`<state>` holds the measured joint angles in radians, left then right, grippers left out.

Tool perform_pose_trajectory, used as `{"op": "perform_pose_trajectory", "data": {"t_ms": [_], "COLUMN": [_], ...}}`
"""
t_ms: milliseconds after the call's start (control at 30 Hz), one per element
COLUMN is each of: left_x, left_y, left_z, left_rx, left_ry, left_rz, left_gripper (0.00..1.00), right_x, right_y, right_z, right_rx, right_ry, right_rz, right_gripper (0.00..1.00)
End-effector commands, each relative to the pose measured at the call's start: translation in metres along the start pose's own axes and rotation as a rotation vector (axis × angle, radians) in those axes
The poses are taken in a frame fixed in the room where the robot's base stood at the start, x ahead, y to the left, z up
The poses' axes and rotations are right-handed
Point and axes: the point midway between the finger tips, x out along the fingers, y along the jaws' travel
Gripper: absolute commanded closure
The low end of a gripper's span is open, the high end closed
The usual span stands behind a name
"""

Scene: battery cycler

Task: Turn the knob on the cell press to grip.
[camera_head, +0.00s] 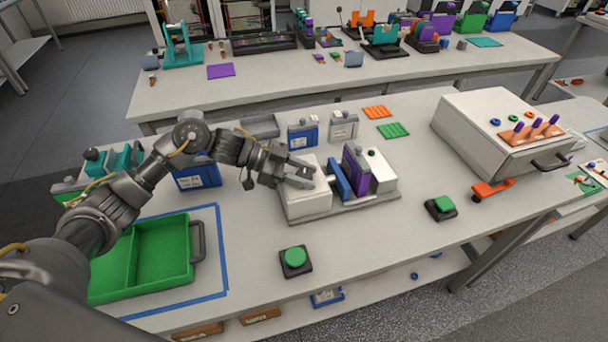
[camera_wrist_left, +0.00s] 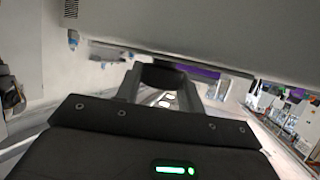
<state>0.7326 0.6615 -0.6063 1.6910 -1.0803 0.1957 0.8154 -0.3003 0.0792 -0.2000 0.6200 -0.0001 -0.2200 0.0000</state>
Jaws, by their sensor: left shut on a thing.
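The cell press (camera_head: 304,204) stands mid-table in the head view. It has a white block on its left, a blue plate (camera_head: 340,181) and a purple plate (camera_head: 355,170) in the middle, and a white block with a small dark button on its right. My left gripper (camera_head: 304,173) is over the top of the left block, its fingers shut on the knob there. The knob is mostly hidden by the fingers, so its setting cannot be read. The left wrist view shows the fingers (camera_wrist_left: 172,80) close under a pale surface. My right gripper is not in view.
A green tray (camera_head: 191,274) lies at the left inside blue tape. Push-buttons with green tops stand in front of the press (camera_head: 295,262) and to its right (camera_head: 440,207). Blue (camera_head: 302,134) and grey (camera_head: 343,127) cells stand behind it. A large white box (camera_head: 488,130) is at the right.

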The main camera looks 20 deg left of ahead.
Motion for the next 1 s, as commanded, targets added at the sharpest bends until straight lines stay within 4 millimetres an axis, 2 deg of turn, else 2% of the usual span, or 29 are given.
{"op": "perform_pose_trajectory", "data": {"t_ms": [200, 433, 1000], "left_x": [0.002, 0.001, 0.001], "left_y": [-0.002, -0.001, 0.000], "left_z": [0.003, 0.002, 0.000], "left_rx": [0.059, 0.102, 0.121], "left_ry": [0.001, 0.000, 0.000], "left_rz": [0.137, 0.236, 0.288], "left_gripper": [0.85, 0.85, 0.85], "right_x": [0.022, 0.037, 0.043], "right_y": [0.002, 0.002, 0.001], "right_z": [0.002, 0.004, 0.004], "right_rx": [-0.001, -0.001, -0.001], "right_ry": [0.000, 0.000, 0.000], "right_rz": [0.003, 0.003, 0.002], "right_gripper": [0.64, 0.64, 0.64]}}
